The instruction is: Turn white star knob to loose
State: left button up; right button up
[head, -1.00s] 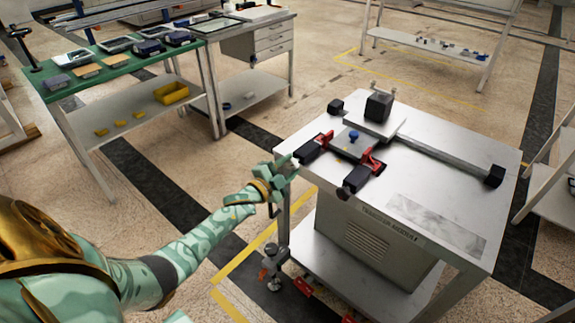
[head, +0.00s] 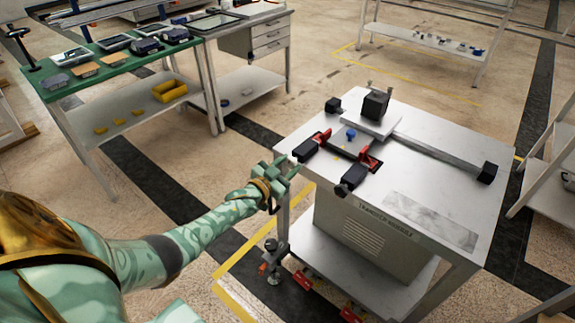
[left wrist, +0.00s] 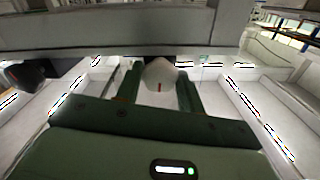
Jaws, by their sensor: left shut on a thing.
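The white star knob (left wrist: 160,73) shows in the left wrist view as a pale rounded shape with a small reddish mark. It sits between the two green fingers of my left gripper (left wrist: 160,90), which is shut on it. In the head view my left gripper (head: 286,167) is at the near left corner of the steel-topped cart (head: 430,212). The knob is mostly hidden there by the fingers. I cannot read any loose or tight marking. My right gripper is not in view.
The cart top carries black-and-red clamps (head: 307,150), a blue knob (head: 351,134), a black block (head: 375,103) and a long rail (head: 435,155). A green-topped bench (head: 120,66) stands back left. Open floor lies between bench and cart.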

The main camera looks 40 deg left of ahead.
pick_arm(q)
jog(key=shift+f+n, duration=0.15)
jog(key=shift+n, duration=0.15)
dwell(0.4)
jog(key=o, duration=1)
jog(key=shift+c, duration=0.2)
jog(key=s+a+p, duration=0.1)
jog(key=s+p, duration=0.4)
jog(key=s, duration=1.1)
jog(key=shift+s+a, duration=0.15)
jog(key=shift+s, duration=0.05)
